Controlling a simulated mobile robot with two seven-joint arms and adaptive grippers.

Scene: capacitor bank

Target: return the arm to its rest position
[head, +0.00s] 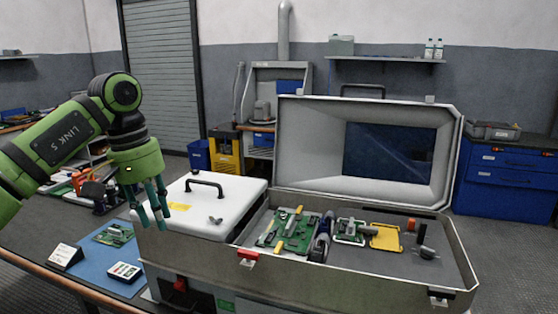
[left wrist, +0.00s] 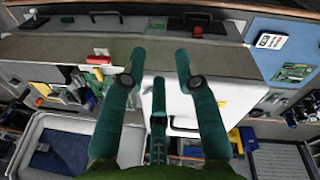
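My left arm (head: 68,137) comes in from the left in the head view, green with dark joints. Its gripper (head: 153,215) points downward in front of the left part of the large case. In the left wrist view the gripper's teal fingers (left wrist: 160,65) are spread apart with nothing between them, so it is open and empty. The fingers appear clear of the white lid (head: 210,205) with its black handle. My right arm and gripper are not in view.
The open case (head: 340,285) holds green circuit boards (head: 290,230) and a yellow frame (head: 385,237). A blue mat (head: 95,265) on the bench carries a board and a small device (head: 125,271). A blue drawer cabinet (head: 505,183) stands at right.

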